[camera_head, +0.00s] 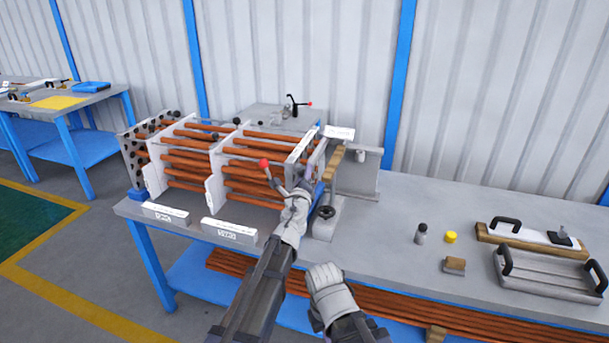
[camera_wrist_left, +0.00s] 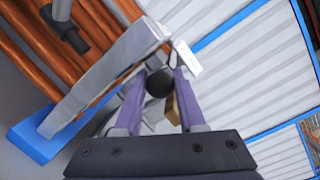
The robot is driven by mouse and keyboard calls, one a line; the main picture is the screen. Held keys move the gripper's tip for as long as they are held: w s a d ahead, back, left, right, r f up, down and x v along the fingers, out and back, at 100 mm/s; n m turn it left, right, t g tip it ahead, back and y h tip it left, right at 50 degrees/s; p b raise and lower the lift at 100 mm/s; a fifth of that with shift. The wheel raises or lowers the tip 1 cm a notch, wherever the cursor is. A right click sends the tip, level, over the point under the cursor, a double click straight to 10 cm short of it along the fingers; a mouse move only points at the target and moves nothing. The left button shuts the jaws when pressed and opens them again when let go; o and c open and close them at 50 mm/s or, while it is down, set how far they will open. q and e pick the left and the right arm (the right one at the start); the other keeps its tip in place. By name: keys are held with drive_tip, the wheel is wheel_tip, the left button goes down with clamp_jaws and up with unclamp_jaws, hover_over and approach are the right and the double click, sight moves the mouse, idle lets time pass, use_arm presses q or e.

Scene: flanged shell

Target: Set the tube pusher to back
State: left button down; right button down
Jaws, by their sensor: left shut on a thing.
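My left gripper (camera_head: 308,180) is at the right end of the tube rack, beside its light end plate. In the left wrist view its two purple fingers (camera_wrist_left: 160,82) are closed around a dark round knob (camera_wrist_left: 159,84). I take this knob to be the tube pusher's handle, but its body is mostly hidden behind the fingers. The rack holds several copper-coloured tubes (camera_head: 180,162) between white plates (camera_head: 216,180). A lever with a red ball (camera_head: 264,163) stands just left of the left gripper. My right gripper (camera_head: 328,278) is low in front of the bench, its fingers unclear.
A grey bracket with a dark handwheel (camera_head: 326,212) is right of the left gripper. A yellow cap (camera_head: 451,237) and a grey tray (camera_head: 545,278) lie farther right. The bench between is mostly clear.

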use_arm(q)
drive_tip(key=d, duration=0.1)
drive_tip(key=s+d, duration=0.1)
drive_tip(key=d, duration=0.2)
drive_tip(key=shift+s+d, duration=0.2)
drive_tip(key=shift+s, duration=0.05)
drive_tip(key=c, duration=0.8)
unclamp_jaws()
drive_tip(key=shift+o, duration=0.2)
drive_tip(key=shift+a, duration=0.1)
drive_tip(key=s, duration=0.7)
drive_tip(key=shift+s+a, duration=0.35)
drive_tip(key=shift+a, duration=0.1)
use_arm(e)
drive_tip(key=shift+s+d, duration=0.3)
drive_tip(key=shift+s, duration=0.5)
